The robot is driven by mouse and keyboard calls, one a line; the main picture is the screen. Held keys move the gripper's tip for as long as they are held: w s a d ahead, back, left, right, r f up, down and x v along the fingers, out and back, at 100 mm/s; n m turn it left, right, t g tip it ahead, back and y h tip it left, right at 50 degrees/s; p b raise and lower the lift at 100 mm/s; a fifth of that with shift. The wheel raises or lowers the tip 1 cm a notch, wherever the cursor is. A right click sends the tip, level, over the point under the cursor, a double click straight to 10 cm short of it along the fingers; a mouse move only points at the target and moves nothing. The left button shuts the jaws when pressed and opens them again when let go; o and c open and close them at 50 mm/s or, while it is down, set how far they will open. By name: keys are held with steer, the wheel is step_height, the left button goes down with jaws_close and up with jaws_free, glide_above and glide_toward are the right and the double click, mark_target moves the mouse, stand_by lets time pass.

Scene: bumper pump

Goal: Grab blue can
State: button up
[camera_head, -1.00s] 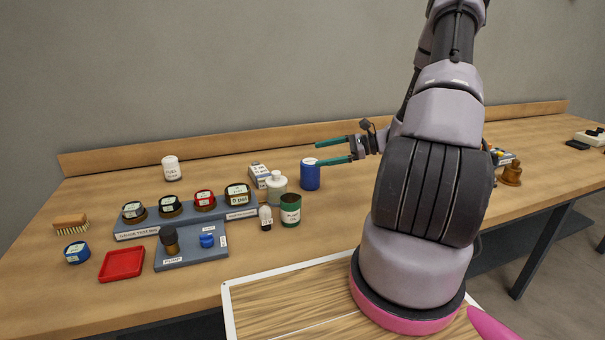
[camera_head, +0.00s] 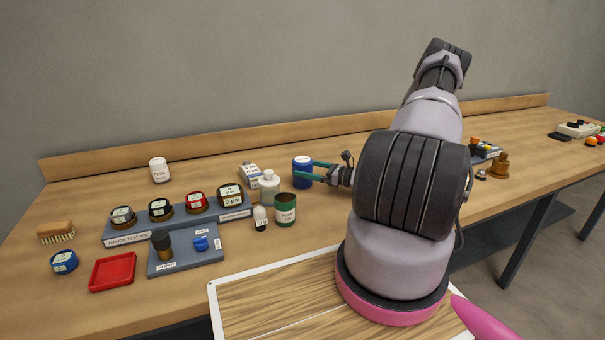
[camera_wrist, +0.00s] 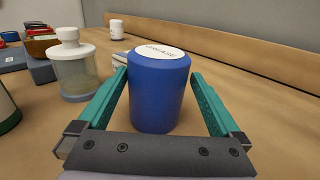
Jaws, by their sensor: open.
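The blue can (camera_head: 302,175) stands upright on the wooden bench, right of the white-capped bottle. In the wrist view the blue can (camera_wrist: 159,95) has a white lid label and stands between the two green fingers. My gripper (camera_head: 318,171) is open and low at the can's right side. In the wrist view my gripper (camera_wrist: 160,90) has one finger on each side of the can, with a gap visible on the right. Whether the left finger touches the can I cannot tell.
The white-capped bottle (camera_head: 269,186) and a green can (camera_head: 285,209) stand close to the blue can. A small box (camera_head: 249,173) lies behind the bottle. A gauge rack (camera_head: 180,222) and a red tray (camera_head: 113,271) are farther left.

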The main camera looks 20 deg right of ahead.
mark_target(294, 165)
steer(key=x, duration=0.5)
steer(key=shift+s+r, duration=0.1)
steer(key=shift+s, duration=0.05)
steer(key=shift+a, duration=0.1)
steer(key=c, duration=1.4)
jaws_close()
steer(key=shift+r, duration=0.15)
